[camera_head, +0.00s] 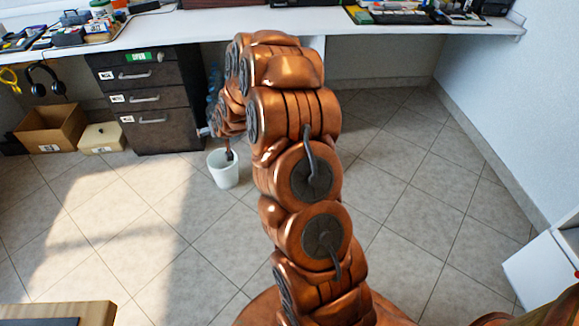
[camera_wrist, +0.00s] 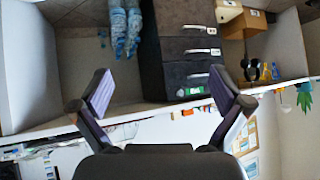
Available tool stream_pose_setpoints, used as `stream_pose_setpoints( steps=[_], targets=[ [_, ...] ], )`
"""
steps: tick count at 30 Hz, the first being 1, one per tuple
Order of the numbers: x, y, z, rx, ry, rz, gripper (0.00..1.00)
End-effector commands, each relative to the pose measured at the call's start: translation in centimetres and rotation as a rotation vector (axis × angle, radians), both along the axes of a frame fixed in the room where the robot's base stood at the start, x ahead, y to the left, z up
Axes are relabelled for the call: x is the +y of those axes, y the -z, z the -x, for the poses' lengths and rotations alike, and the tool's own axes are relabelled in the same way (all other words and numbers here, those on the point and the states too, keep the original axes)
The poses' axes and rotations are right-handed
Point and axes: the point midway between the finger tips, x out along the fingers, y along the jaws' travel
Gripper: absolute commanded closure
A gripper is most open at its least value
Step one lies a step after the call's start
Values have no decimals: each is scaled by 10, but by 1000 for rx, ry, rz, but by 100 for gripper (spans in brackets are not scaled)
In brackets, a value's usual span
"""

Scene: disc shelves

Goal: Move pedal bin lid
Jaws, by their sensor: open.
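A white bin (camera_head: 223,172) stands on the tiled floor in the head view, right of the dark drawer unit. It looks like an open bucket; I cannot make out a lid on it. My arm reaches toward the desk, and the dark tip of my gripper (camera_head: 229,155) overlaps the bin's rim in that view. I cannot tell whether it is above, inside or in front of the bin. In the wrist view my gripper (camera_wrist: 160,82) has its two fingers wide apart with nothing between them. The bin does not show there.
The drawer unit (camera_head: 147,105) stands under a long white desk (camera_head: 180,30) with items on top. Blue bottles (camera_wrist: 125,32) stand beside the drawers. A cardboard box (camera_head: 48,130) and a cream box (camera_head: 102,138) are left. A white cabinet (camera_head: 540,268) is lower right. Floor is clear between.

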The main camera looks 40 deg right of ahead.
Motion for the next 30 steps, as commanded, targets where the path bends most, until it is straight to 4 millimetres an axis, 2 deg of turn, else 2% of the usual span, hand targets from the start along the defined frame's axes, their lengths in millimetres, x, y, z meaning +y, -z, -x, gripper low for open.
stream_pose_setpoints(
  steps=[1,7,14,19,24,30],
  targets=[
    [-15,31,-6,-25,22,7,0],
    [-72,98,-26,-152,106,53,0],
    [-138,177,-27,-287,196,126,0],
    [-183,235,-12,-381,258,193,0],
    [-225,290,12,-471,310,274,0],
    [-259,342,48,-559,353,363,0]
  ],
)
